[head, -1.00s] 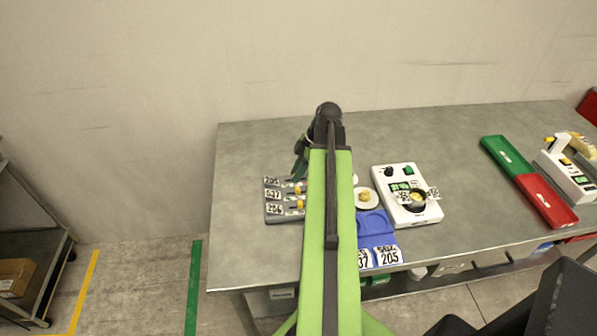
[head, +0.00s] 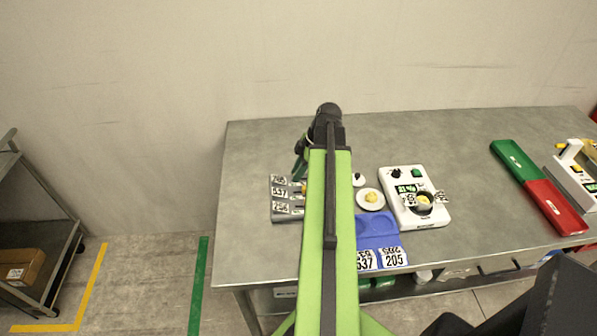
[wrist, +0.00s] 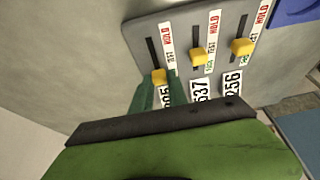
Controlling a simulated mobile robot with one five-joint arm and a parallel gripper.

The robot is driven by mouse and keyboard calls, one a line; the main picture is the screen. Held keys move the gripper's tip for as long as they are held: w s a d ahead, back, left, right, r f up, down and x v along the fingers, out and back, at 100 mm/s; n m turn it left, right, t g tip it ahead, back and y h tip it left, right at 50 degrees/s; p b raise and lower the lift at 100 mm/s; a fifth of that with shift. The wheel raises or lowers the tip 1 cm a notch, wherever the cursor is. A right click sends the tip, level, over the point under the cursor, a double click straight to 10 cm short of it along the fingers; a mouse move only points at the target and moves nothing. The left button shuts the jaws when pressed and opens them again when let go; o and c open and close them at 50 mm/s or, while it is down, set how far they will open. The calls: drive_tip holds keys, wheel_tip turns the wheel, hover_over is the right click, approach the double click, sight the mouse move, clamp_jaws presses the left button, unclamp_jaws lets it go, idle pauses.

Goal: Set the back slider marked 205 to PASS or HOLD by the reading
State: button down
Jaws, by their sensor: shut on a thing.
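The grey slider panel (wrist: 185,20) has three slots with yellow knobs, labelled 205, 537 and 256. My gripper (wrist: 158,88) is shut on the yellow knob of the 205 slider (wrist: 159,76). That knob sits low in its slot, away from the HOLD end; the lower markings are hidden by a finger. The 537 knob (wrist: 198,57) and 256 knob (wrist: 242,46) stand beside it. In the head view the panel (head: 287,213) is partly behind my arm, with my gripper (head: 299,168) at its back. The white weigher (head: 430,215) has a lit green display (head: 406,188), too small to read surely.
A plate with a yellow piece (head: 370,199) and a blue tray (head: 377,222) with number cards lie right of my arm. Green (head: 514,160) and red (head: 553,207) trays lie further right. The bench behind the panel is clear.

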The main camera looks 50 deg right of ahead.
drive_tip(key=shift+w+a, duration=0.15)
drive_tip(key=shift+a, duration=0.15)
drive_tip(key=c, duration=1.3)
unclamp_jaws()
drive_tip(key=shift+d, duration=0.1)
drive_tip(key=shift+d+r+p, duration=0.1)
drive_tip(key=shift+r+p, duration=0.3)
drive_tip(key=p+v, duration=1.5)
drive_tip(key=v, duration=0.1)
drive_tip(key=shift+s+d+r, duration=0.15)
drive_tip(key=shift+s+r, duration=0.1)
